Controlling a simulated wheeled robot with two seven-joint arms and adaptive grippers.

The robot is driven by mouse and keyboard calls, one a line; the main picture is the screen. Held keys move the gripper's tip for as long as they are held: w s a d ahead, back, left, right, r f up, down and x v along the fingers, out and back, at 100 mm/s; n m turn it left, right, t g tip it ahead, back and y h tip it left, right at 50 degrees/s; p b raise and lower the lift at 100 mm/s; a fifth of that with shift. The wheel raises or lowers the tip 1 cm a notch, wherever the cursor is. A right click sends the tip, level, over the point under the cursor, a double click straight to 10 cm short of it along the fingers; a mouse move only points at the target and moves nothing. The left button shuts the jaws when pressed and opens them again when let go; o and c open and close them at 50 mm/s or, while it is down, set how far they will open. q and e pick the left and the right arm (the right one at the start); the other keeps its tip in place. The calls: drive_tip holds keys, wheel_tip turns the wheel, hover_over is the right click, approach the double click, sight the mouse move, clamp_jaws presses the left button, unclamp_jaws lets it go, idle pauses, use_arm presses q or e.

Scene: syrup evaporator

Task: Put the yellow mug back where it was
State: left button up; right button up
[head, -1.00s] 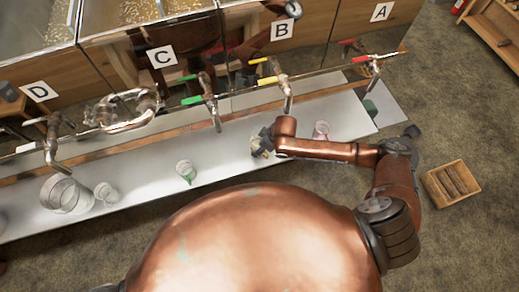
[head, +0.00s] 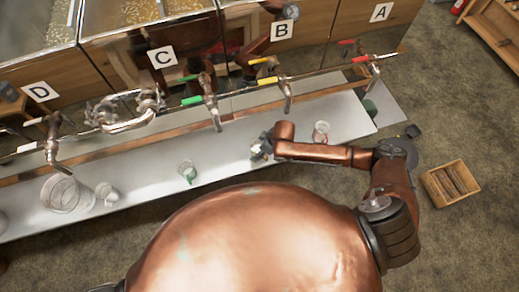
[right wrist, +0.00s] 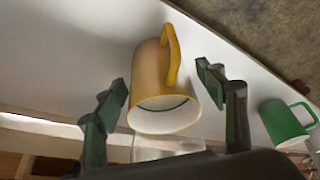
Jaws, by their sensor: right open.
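The yellow mug (right wrist: 158,75) shows in the right wrist view on the white shelf (right wrist: 85,60), with its handle toward the top and its open mouth toward the camera. My right gripper (right wrist: 162,80) is open, with one finger on each side of the mug; gaps show between the fingers and its sides. In the head view my right gripper (head: 262,146) is low over the white shelf (head: 225,150) below tap B, and the mug is largely hidden there. My left gripper is out of view.
A green mug (right wrist: 285,122) is beside the right finger in the wrist view. Taps (head: 285,92) overhang the shelf. A large clear container (head: 65,194) stands at left.

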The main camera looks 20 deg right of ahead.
drive_tip(key=v, duration=1.2)
